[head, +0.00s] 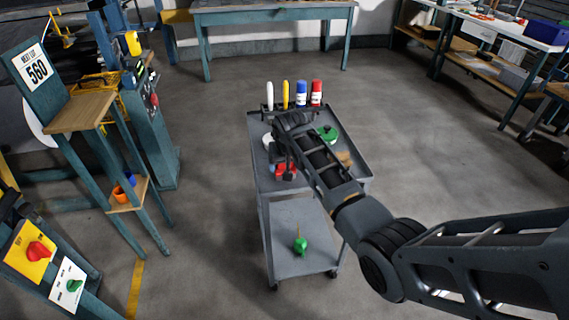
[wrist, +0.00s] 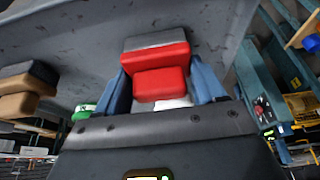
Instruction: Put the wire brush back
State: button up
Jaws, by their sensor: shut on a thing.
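My gripper (head: 285,174) is over the top shelf of the grey cart (head: 260,182). In the wrist view its two blue fingers stand on either side of a red block with a grey face (wrist: 160,82), and the gripper (wrist: 162,88) is shut on it. This block looks like the wire brush, though I cannot make out bristles. Its red part (head: 288,167) shows below my wrist in the head view. Whether it touches the shelf I cannot tell.
A tan block with a dark side (head: 345,158) lies to the right on the top shelf. A green-and-white round item (head: 328,134) is behind. Markers, including a red one (head: 316,92), stand at the cart's far edge. A green item (head: 300,244) is on the lower shelf.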

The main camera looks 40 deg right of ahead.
jog(key=shift+f, duration=0.1)
jog(key=o, duration=1.1)
jog(key=v, duration=1.2)
